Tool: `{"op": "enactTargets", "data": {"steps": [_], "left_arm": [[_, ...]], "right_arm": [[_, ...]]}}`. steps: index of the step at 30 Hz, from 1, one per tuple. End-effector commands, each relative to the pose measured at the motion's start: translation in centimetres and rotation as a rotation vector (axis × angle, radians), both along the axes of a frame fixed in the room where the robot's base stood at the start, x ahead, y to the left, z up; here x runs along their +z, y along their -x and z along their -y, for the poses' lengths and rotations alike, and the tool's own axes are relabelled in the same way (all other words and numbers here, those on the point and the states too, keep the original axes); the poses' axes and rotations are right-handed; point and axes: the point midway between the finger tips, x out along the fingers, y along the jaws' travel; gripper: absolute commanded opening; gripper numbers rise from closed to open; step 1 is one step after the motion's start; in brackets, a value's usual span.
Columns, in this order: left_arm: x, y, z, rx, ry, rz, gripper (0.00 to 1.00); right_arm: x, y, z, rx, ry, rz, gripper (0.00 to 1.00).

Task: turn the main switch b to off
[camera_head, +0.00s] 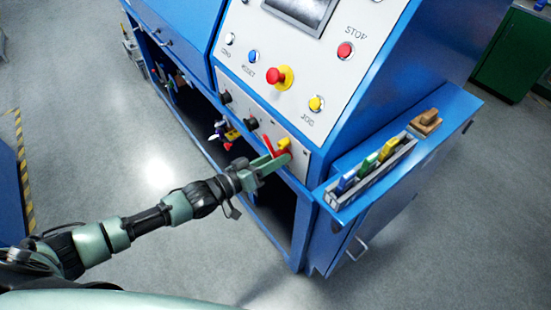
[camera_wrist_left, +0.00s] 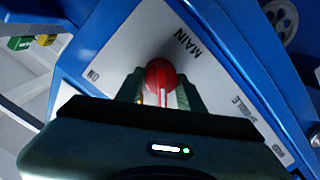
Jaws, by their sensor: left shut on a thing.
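The main switch b (camera_wrist_left: 160,76) is a red rotary knob with a pale line on it, on a light panel marked MAIN and ON in the left wrist view. In the head view a red handle (camera_head: 268,142) beside a yellow part (camera_head: 284,144) shows at the panel's lower right corner. My left gripper (camera_head: 274,162) is at this corner, and its fingers stand on both sides of the red knob, shut on it. The fingers and gripper body hide the knob's lower part, and an OFF mark cannot be made out. My right gripper is not in view.
Black knobs (camera_head: 251,123) sit left of the switch. A red mushroom button (camera_head: 279,77) and other buttons are on the sloped panel above. Padlocks and tags (camera_head: 225,132) hang to the left. A blue side shelf (camera_head: 445,102) with a grey tray (camera_head: 350,192) juts out at right.

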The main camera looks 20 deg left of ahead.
Motion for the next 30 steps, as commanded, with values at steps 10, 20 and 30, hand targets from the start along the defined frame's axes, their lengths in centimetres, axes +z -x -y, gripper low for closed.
{"op": "enactTargets", "data": {"steps": [10,20,30], "left_arm": [[0.0,0.0,0.0,0.001,0.004,-0.003,0.47],[-0.1,0.7,-0.6,0.001,0.001,-0.003,0.47],[0.3,5.0,-4.0,0.002,0.000,-0.004,0.47]], "right_arm": [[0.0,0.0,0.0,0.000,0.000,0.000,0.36],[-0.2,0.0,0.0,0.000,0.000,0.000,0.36],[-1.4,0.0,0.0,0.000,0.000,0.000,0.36]]}}
